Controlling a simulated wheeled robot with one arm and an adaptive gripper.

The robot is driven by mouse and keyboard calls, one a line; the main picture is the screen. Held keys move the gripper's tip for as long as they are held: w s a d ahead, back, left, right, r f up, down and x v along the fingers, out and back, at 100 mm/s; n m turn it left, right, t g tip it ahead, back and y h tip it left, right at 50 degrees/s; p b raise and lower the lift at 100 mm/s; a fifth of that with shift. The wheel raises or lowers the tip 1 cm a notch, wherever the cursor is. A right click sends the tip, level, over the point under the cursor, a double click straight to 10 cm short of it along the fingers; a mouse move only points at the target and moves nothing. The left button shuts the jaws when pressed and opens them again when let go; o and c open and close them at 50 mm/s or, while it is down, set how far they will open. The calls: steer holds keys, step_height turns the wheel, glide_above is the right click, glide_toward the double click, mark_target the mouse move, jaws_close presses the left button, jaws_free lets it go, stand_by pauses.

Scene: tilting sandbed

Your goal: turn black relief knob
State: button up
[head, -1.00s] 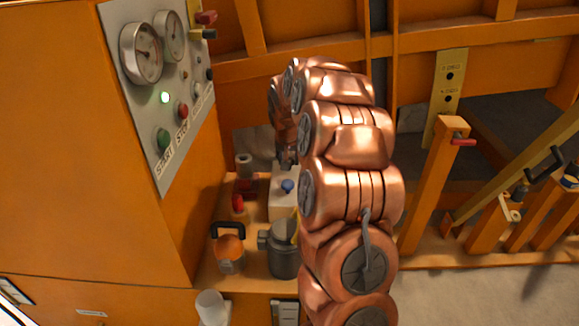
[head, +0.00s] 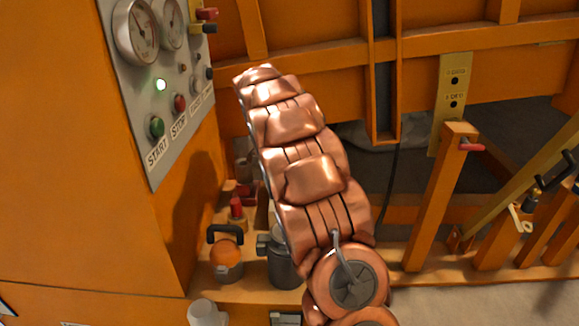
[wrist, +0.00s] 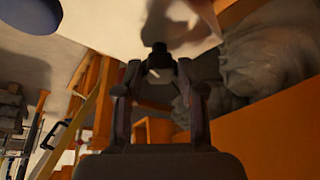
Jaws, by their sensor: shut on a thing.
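In the wrist view, the black relief knob (wrist: 158,50) sticks out of the pale face of a block (wrist: 105,22). My gripper (wrist: 160,66) has one finger on each side of the knob and is shut on it. A blue rounded thing (wrist: 30,14) shows at the top left of that view. In the head view, my copper-coloured arm reaches to the back and hides the gripper and the black knob.
An orange cabinet with gauges (head: 135,30) and buttons (head: 157,127) stands at the left. A black-handled orange-topped can (head: 226,250), a grey pot (head: 283,268) and a red-topped part (head: 237,208) crowd the shelf beside the arm. An orange post (head: 438,200) stands to the right.

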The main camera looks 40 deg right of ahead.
steer(key=shift+s+d+m, duration=0.1)
steer(key=shift+d+m, duration=0.05)
steer(key=shift+m, duration=0.15)
stand_by(0.4)
steer(key=o, duration=1.1)
steer(key=shift+r, duration=0.1)
steer(key=shift+a+r, duration=0.25)
steer(key=shift+r, duration=0.05)
steer(key=shift+v, duration=5.6)
